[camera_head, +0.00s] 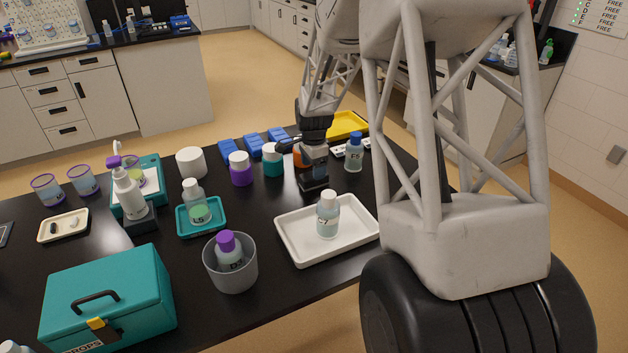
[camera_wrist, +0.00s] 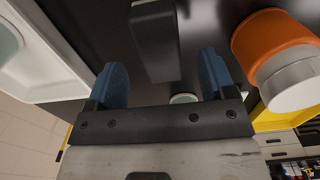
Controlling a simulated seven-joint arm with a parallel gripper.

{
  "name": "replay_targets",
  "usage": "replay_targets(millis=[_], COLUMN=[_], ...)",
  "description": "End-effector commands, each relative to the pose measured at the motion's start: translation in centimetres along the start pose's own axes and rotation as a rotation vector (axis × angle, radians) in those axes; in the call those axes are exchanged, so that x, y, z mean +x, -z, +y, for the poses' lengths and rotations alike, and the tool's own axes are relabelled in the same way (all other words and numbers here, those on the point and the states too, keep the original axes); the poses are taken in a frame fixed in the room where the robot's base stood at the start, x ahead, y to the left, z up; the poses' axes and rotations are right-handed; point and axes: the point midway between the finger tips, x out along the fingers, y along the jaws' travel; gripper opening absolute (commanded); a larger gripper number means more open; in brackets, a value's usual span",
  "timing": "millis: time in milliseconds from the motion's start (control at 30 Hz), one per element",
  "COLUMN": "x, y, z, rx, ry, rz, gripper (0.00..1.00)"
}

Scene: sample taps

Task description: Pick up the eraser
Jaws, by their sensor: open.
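A dark block that looks like the eraser (camera_wrist: 155,40) lies on the black table, just beyond and between my fingertips in the wrist view. In the head view it shows as a dark block (camera_head: 314,184) under my gripper (camera_head: 314,170), behind the white tray. My gripper (camera_wrist: 162,66) has two blue fingers spread apart, with one on each side of the block's line. No contact with the block shows. The fingers and wrist hide part of the block in the head view.
A white tray (camera_head: 288,243) with a bottle (camera_head: 328,214) lies in front. Another bottle (camera_head: 354,152) stands to the right, and a yellow tray (camera_head: 350,122) lies behind.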

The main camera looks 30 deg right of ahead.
Motion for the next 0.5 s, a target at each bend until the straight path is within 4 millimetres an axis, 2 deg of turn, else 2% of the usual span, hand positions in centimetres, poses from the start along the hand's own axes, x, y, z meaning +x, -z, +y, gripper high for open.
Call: replay_targets(millis=[233,500], x=[2.9,3.7], y=[0.2,0.2], z=[0.1,0.0], rx=[0.0,0.0], ry=[-0.001,0.0], rz=[0.0,0.0], gripper=[0.77,0.77])
